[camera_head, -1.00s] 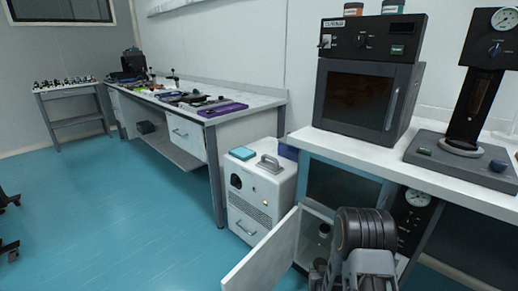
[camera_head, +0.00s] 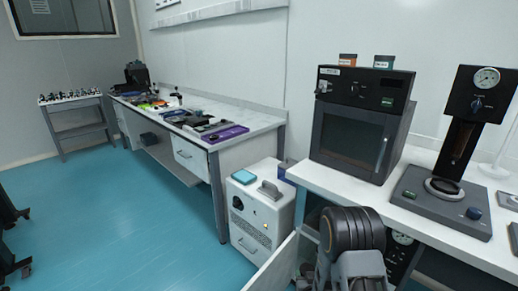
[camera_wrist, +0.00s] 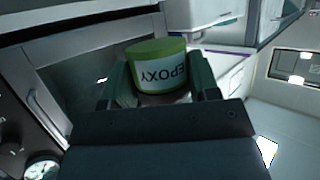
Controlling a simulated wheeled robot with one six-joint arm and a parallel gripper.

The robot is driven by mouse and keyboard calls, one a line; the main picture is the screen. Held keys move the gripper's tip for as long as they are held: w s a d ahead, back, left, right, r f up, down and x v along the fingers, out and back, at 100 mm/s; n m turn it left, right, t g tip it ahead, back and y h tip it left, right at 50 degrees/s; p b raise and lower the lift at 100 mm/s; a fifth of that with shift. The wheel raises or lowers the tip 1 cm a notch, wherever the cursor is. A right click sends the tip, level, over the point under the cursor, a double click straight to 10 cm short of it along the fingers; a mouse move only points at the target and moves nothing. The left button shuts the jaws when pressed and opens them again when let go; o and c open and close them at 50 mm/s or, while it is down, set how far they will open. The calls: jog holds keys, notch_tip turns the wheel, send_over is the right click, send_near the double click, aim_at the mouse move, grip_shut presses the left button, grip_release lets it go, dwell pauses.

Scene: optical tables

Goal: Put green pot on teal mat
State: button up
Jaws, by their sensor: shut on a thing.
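The green pot (camera_wrist: 157,63), with a white EPOXY label seen upside down, is between the two fingers of my gripper (camera_wrist: 158,80) in the wrist view. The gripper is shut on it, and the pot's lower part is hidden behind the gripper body. The teal mat (camera_head: 243,176) is a small flat square on top of the white cabinet box (camera_head: 262,215), left of my arm in the head view. My gripper's fingers and the held pot cannot be made out in the head view, where my arm fills the bottom centre-right.
A grey handle (camera_head: 271,190) stands beside the mat. An open cabinet door (camera_head: 276,268) is left of my arm. A bench at right bears an oven (camera_head: 352,135) and a gauge press (camera_head: 440,190). A long table (camera_head: 250,125) stands behind.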

jog(key=s+r+p, duration=0.2)
jog(key=r+p, duration=0.6)
jog(key=s+r+p, duration=0.2)
jog(key=r+p, duration=0.6)
jog(key=r, duration=0.1)
jog(key=shift+s+r+p, duration=0.25)
jog(key=shift+p, duration=0.05)
